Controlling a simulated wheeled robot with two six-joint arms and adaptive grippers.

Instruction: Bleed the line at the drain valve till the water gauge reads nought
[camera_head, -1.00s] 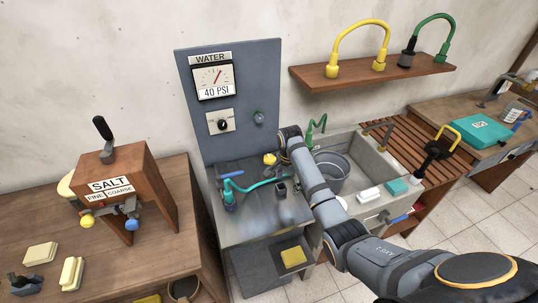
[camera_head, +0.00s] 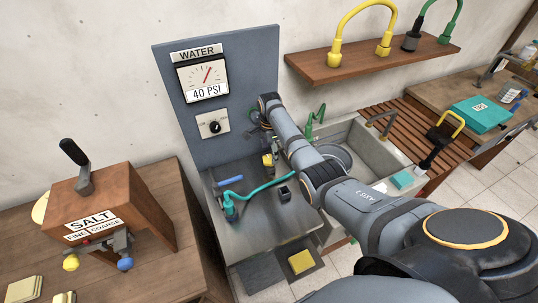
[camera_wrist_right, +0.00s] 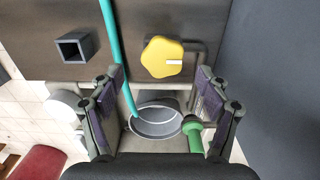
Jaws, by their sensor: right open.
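The water gauge (camera_head: 204,76) on the grey panel (camera_head: 165,70) shows 40 PSI, its needle tilted up to the right. A yellow lobed knob (camera_head: 267,160) stands at the right of the metal bench top; no label on it is readable, so I cannot tell whether it is the drain valve. In the right wrist view the knob (camera_wrist_right: 161,57) has a white mark pointing right. My right gripper (camera_wrist_right: 160,82) is open and empty, with the knob centred between and beyond its fingertips. In the head view it partly covers the knob. My left gripper is out of view.
A black dial (camera_head: 214,127) sits under the gauge. A salt dispenser (camera_head: 115,200) stands left.

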